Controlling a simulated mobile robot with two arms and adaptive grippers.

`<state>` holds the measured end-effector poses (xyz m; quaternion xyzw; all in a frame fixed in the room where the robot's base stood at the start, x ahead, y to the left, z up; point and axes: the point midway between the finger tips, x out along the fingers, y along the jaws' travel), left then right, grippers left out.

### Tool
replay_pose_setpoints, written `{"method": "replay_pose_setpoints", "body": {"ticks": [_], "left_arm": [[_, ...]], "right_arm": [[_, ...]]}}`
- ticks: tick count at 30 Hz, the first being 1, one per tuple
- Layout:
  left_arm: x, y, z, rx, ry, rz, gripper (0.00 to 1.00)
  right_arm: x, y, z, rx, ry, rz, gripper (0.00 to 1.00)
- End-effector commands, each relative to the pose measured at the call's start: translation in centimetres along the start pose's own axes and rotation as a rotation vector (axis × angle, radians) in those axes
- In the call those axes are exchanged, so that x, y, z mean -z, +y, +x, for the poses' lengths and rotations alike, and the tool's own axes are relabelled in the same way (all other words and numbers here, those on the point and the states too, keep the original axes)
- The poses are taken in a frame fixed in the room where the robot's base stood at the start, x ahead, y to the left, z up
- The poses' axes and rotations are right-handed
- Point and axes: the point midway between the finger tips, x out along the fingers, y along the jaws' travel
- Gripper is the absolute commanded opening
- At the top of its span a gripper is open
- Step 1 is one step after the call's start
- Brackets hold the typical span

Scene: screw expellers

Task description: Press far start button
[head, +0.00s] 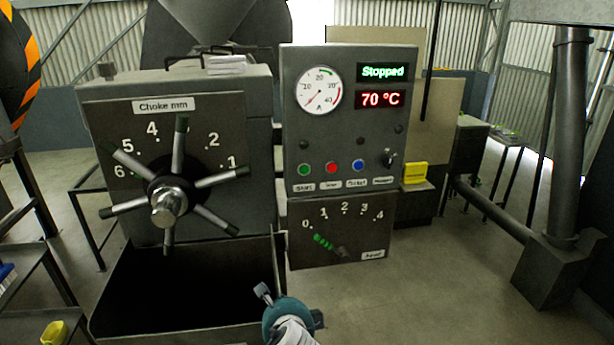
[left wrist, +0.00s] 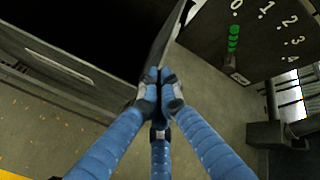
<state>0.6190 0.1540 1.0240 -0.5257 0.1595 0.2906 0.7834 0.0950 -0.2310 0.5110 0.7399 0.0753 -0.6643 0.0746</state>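The green start button (head: 304,169) is on the grey control panel (head: 294,110), at the left end of a row above a label that reads Start. It is the only start button I see. My left gripper (head: 264,292) is low at the bottom centre of the head view, below and a little left of the button and well apart from it. In the left wrist view its blue fingers (left wrist: 159,88) meet at their tips with nothing visible between them. The button is not in the left wrist view. My right gripper is not in view.
A red button (head: 331,167), a blue button (head: 358,166) and a black knob (head: 388,160) share the row. The display (head: 382,71) reads Stopped. Left are the spoked choke wheel (head: 168,203) and a dark open bin (head: 180,300). A feed dial (head: 340,232) is below the buttons.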

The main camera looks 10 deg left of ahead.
Motion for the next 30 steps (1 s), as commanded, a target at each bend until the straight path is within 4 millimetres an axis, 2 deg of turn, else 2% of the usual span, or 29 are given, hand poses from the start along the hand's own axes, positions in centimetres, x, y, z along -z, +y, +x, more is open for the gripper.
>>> {"method": "replay_pose_setpoints", "body": {"ticks": [1,5,9,13,15,18,30], "left_arm": [[-0.2,-2.9,0.4,0.049,-0.031,0.096,0.00],[-0.8,-10.1,0.6,0.166,-0.143,0.385,0.00],[-1.7,-18.2,-0.2,0.268,-0.309,0.707,0.00],[-2.3,-23.3,-1.3,0.314,-0.442,0.919,0.00],[-2.5,-24.9,-1.7,0.324,-0.489,0.987,0.00],[-2.7,-26.1,-2.1,0.330,-0.523,1.038,0.00],[-2.6,-26.2,-2.2,0.331,-0.529,1.047,0.00]], "right_arm": [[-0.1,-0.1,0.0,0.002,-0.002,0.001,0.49],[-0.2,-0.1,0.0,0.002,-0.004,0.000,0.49],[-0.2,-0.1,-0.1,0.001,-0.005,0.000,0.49],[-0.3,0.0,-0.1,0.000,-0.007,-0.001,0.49],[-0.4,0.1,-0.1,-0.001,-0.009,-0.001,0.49],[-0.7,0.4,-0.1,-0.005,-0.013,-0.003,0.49],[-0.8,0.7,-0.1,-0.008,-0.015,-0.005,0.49]]}}
